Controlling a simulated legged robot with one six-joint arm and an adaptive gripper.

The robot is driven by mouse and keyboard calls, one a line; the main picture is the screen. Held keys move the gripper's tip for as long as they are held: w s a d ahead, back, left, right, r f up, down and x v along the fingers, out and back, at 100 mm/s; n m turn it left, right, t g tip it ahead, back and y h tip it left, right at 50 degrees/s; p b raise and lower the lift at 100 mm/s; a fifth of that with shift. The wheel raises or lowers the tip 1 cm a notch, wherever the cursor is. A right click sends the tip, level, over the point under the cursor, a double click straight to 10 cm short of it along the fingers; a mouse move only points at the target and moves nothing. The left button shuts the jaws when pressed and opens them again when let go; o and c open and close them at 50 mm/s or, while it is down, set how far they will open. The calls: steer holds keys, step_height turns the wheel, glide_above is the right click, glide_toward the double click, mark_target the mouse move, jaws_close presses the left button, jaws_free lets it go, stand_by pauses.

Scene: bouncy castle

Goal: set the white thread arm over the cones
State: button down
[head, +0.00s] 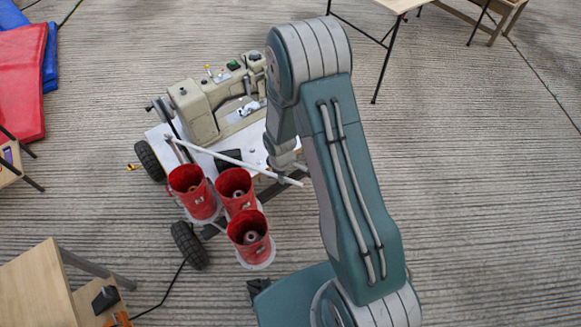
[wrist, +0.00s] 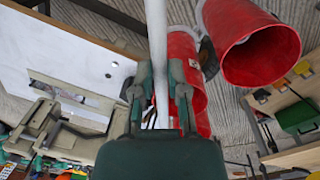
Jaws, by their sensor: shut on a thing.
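The white thread arm (head: 228,159) is a thin rod. In the head view it runs from a grey upright beside the sewing machine, down right past the far side of the cones. Three red cones (head: 193,193), (head: 236,189), (head: 250,238) are open-topped, with a small core inside each; they stand clustered at the cart's near side. My gripper (wrist: 158,78) is shut on the rod, which passes between its fingers in the wrist view (wrist: 157,35). In the head view my arm mostly hides the gripper. Red cones (wrist: 258,45) also show at right in the wrist view.
A beige sewing machine (head: 205,108) sits on a white-topped wheeled cart (head: 158,132). Black wheels (head: 188,245) stand at its left side. A wooden table (head: 40,288) is at lower left, red and blue mats (head: 22,75) at upper left. The right floor is clear.

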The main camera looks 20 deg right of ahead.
steer(key=shift+s+a, duration=0.35)
steer(key=shift+a, duration=0.15)
steer(key=c, duration=0.6)
jaws_free()
steer(key=shift+s+a, duration=0.15)
steer(key=shift+a, duration=0.05)
steer(key=shift+c, duration=0.2)
steer(key=shift+a, duration=0.2)
step_height(320, 180, up, 12)
steer(key=shift+s+a, duration=0.25)
steer(key=shift+s, duration=0.05)
